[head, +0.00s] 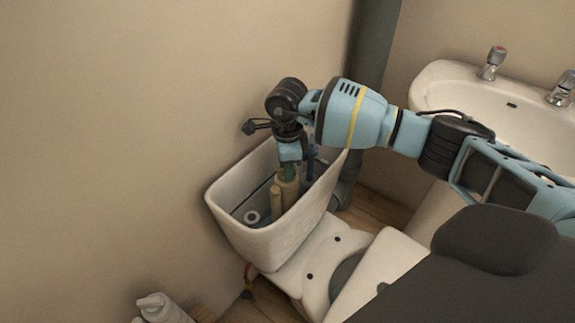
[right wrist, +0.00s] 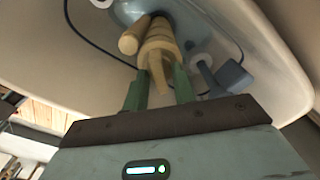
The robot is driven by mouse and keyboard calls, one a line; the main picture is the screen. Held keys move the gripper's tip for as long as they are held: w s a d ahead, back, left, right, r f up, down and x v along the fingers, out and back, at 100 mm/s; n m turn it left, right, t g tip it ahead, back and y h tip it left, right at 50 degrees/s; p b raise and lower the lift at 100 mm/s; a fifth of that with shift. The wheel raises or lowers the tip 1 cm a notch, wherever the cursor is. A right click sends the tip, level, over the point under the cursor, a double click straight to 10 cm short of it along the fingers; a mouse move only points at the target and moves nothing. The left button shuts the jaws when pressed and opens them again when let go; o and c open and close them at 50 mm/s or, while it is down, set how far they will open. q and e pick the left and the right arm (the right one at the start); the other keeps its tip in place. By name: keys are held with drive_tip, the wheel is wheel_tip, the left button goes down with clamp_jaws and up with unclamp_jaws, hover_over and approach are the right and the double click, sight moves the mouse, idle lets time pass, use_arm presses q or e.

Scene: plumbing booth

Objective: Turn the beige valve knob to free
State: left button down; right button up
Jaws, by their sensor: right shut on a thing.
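The beige valve (head: 288,190) stands upright inside the open white cistern (head: 262,240). In the right wrist view its ridged, tapering beige knob (right wrist: 157,52) lies between the two green fingers. My right gripper (head: 289,172) reaches down into the cistern from above and is shut on the knob. The fingertips also show in the right wrist view (right wrist: 160,85), one on each side of the knob. How far the knob is turned cannot be told. My left gripper is not in view.
A thinner beige tube (right wrist: 130,39) stands close beside the valve. A blue-grey part (right wrist: 234,76) is on its other side. The cistern walls enclose the hand. The toilet bowl (head: 317,285), washbasin (head: 440,82) and dark pipe (head: 374,50) are nearby.

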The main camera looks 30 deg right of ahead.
drive_tip(key=shift+n, duration=0.5)
drive_tip(key=o, duration=0.7)
drive_tip(key=shift+c, duration=0.2)
drive_tip(key=shift+r, duration=0.1)
wheel_tip(320, 180, up, 8)
drive_tip(key=shift+f+p, duration=0.1)
drive_tip(key=shift+p, duration=0.2)
drive_tip(key=shift+s+f, duration=0.1)
